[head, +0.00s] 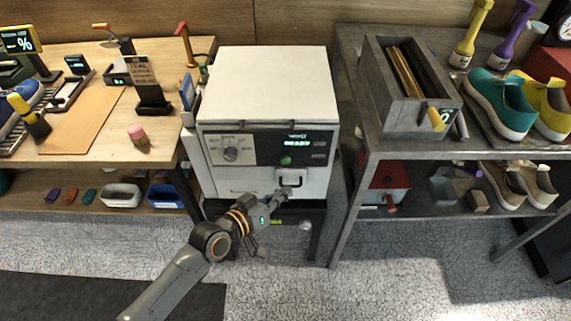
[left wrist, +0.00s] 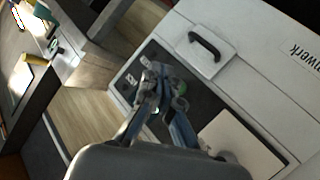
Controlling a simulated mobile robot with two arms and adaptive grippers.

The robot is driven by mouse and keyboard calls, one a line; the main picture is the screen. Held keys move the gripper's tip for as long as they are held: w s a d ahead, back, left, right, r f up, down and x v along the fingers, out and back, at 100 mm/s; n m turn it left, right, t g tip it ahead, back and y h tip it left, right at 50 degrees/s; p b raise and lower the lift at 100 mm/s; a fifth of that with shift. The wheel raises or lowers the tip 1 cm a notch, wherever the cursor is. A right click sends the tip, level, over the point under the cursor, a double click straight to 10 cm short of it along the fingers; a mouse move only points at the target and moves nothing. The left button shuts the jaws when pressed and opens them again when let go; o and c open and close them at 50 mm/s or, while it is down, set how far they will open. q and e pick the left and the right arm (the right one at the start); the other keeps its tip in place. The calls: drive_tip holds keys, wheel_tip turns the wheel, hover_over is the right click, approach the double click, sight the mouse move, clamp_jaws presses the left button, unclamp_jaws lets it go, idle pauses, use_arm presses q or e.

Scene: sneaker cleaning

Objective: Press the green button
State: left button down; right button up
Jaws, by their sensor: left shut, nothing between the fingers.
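The white machine (head: 266,85) stands between two benches with a dark control panel on its front. The round green button (head: 286,160) sits on that panel, below a lit display that seems to read "READY". My left gripper (head: 281,198) is shut and empty, low in front of the machine and below the button in the head view. In the left wrist view my shut fingers (left wrist: 165,85) overlap the dark panel. A bit of green (left wrist: 181,87) shows beside the fingertips, probably the button; contact cannot be told. My right gripper is not in view.
A door handle (head: 290,180) is on the machine's front, close to my left gripper; it also shows in the left wrist view (left wrist: 207,44). The wooden bench (head: 185,100) and grey metal bench (head: 385,147) flank the machine.

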sight(286, 161)
use_arm(q)
drive_tip(key=w+b, duration=0.2)
drive_tip(key=w, duration=0.4)
drive_tip(key=shift+w+b, duration=0.2)
drive_tip(key=shift+b, duration=0.2)
idle(0.6)
drive_tip(key=shift+w, duration=0.1)
idle(0.4)
drive_tip(key=shift+w, duration=0.3)
drive_tip(key=shift+w+b, duration=0.45)
drive_tip(key=shift+w, duration=0.1)
idle(0.8)
drive_tip(key=shift+s, duration=0.1)
drive_tip(key=shift+s+p, duration=0.7)
drive_tip(key=shift+s, duration=0.15)
